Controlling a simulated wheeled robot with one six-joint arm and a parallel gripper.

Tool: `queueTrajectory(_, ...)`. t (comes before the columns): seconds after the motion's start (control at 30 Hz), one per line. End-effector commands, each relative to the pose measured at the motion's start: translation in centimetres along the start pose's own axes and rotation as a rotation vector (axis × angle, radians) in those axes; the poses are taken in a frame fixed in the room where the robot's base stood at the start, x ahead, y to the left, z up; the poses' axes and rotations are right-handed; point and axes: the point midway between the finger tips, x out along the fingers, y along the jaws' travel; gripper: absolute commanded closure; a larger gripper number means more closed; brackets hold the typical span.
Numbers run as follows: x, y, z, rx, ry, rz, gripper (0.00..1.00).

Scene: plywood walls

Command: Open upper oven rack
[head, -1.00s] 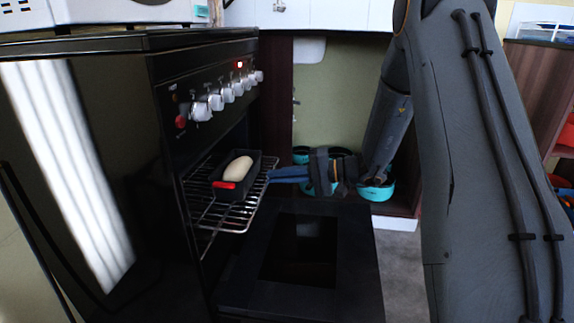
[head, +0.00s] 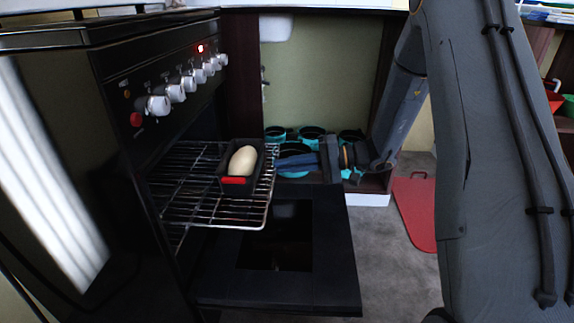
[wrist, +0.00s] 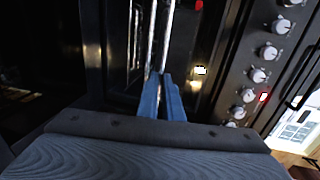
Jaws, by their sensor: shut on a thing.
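The upper oven rack (head: 200,207) is a wire grid that extends well out of the black oven (head: 110,90), over the lowered oven door (head: 335,265). A dark loaf tin (head: 228,169) with a red end piece and a pale oval loaf (head: 243,160) stands upright near the rack's outer edge. My gripper (head: 278,163) has blue fingers shut on the rack's outer edge, beside the tin. In the wrist view my gripper (wrist: 161,78) meets the bright bars of the rack (wrist: 150,48); the exact contact is partly hidden.
White knobs (head: 173,92) line the oven's front panel. Behind my gripper, teal pots (head: 275,133) sit in an open cupboard. A red board (head: 418,215) lies on the grey carpet (head: 375,260) at right.

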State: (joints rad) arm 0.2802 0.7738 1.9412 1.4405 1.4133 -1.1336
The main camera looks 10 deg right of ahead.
Motion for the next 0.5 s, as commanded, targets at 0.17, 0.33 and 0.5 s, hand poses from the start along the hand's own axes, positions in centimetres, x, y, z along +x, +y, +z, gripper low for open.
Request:
queueTrajectory(0.17, -0.10, 0.15, 0.17, 0.003, -0.003, 0.001, 0.77)
queueTrajectory(0.33, -0.13, 0.11, 0.08, 0.002, -0.001, 0.001, 0.75)
queueTrajectory(0.5, -0.35, 0.06, 0.02, 0.002, 0.001, 0.000, 0.75)
